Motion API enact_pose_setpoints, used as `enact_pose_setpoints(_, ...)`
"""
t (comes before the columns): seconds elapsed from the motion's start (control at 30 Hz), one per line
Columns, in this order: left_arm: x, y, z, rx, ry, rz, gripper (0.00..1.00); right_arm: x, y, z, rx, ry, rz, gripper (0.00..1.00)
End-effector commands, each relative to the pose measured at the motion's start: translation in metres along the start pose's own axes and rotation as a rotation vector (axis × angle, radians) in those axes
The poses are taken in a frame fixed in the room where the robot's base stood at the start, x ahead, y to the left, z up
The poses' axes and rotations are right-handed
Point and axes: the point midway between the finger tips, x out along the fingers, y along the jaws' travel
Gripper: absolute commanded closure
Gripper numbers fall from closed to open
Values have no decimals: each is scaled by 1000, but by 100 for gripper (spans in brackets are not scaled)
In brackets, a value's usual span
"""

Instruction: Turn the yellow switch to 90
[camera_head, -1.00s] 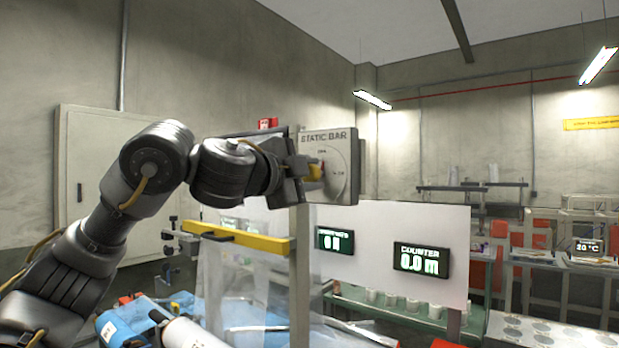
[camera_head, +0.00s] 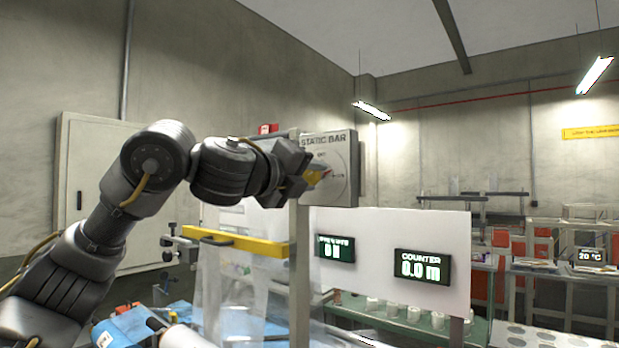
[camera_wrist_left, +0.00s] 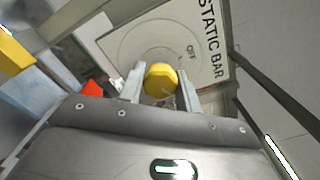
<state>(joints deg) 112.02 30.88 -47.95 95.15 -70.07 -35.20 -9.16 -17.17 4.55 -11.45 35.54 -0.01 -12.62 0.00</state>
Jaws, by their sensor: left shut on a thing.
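The yellow switch (camera_head: 314,177) sits on a grey panel (camera_head: 345,150) marked STATIC BAR, with a round dial and small labels around it. In the left wrist view the yellow switch (camera_wrist_left: 160,79) lies between the two fingers of my left gripper (camera_wrist_left: 161,84), near the OFF label. My left gripper (camera_head: 308,178) is shut on the switch and looks rolled in the head view. The gripper hides part of the dial. The angle that the switch points to is hard to read. My right gripper is not in view.
A grey post (camera_head: 299,260) and a yellow bar (camera_head: 235,241) stand below my left forearm. A white board (camera_head: 440,225) carries two displays, one a counter (camera_head: 422,267) reading 0.0 m. A white cabinet (camera_head: 90,200) stands at the left wall.

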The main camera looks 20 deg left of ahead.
Motion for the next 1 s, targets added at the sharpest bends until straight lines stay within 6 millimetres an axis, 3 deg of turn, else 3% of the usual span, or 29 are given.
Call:
enact_pose_setpoints(0.5, -1, -2, 3, 375, -7, -4, 89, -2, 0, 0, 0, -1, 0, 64)
enact_pose_setpoints(1.0, -1, -3, 3, 477, -8, -4, 89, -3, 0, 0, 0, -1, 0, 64)
